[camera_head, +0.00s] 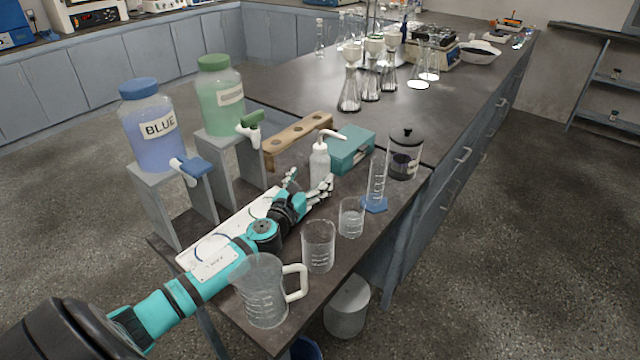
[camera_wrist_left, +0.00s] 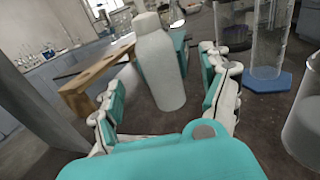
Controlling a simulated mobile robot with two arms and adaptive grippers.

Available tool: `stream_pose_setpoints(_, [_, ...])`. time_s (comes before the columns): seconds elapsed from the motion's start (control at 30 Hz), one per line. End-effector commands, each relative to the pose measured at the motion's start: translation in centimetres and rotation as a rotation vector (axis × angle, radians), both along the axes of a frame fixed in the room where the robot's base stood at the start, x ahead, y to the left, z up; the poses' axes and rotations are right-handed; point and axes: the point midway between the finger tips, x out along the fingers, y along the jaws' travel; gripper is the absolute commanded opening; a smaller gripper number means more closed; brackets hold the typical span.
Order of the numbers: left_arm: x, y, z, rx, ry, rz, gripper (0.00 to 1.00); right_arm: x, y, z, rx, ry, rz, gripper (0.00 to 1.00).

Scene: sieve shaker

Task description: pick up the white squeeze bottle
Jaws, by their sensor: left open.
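The white squeeze bottle (camera_head: 320,165) stands upright on the dark bench, with a bent pinkish spout on top. My left gripper (camera_head: 308,186) is open, low over the bench, just in front of the bottle. In the left wrist view the bottle (camera_wrist_left: 160,70) shows beyond and between the two spread fingers of the gripper (camera_wrist_left: 165,105). The fingers do not look closed on it; whether either one touches it I cannot tell. My right gripper is not in view.
A teal box (camera_head: 350,150) and a wooden rack (camera_head: 298,138) stand behind the bottle. A graduated cylinder (camera_head: 377,180), beakers (camera_head: 318,246) and a jug (camera_head: 262,292) line the right side. Blue (camera_head: 150,125) and green (camera_head: 221,98) jars sit on stands to the left.

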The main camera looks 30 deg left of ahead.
Motion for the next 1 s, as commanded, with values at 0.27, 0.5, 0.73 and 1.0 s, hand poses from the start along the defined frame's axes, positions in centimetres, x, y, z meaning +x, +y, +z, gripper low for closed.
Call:
stream_pose_setpoints(0.27, [1.7, 0.3, -0.8, -0.002, -0.002, 0.002, 0.8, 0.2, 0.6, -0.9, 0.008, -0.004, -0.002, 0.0])
stream_pose_setpoints(0.5, [4.5, 1.0, -1.4, -0.004, -0.003, 0.003, 0.8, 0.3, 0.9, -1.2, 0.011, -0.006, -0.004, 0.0])
stream_pose_setpoints(0.73, [7.1, 1.4, -1.5, -0.002, -0.001, 0.001, 0.8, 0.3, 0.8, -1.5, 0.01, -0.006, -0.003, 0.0])
stream_pose_setpoints(1.0, [7.4, 1.5, -1.6, 0.0, 0.0, 0.0, 0.8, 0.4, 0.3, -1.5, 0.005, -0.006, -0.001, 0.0])
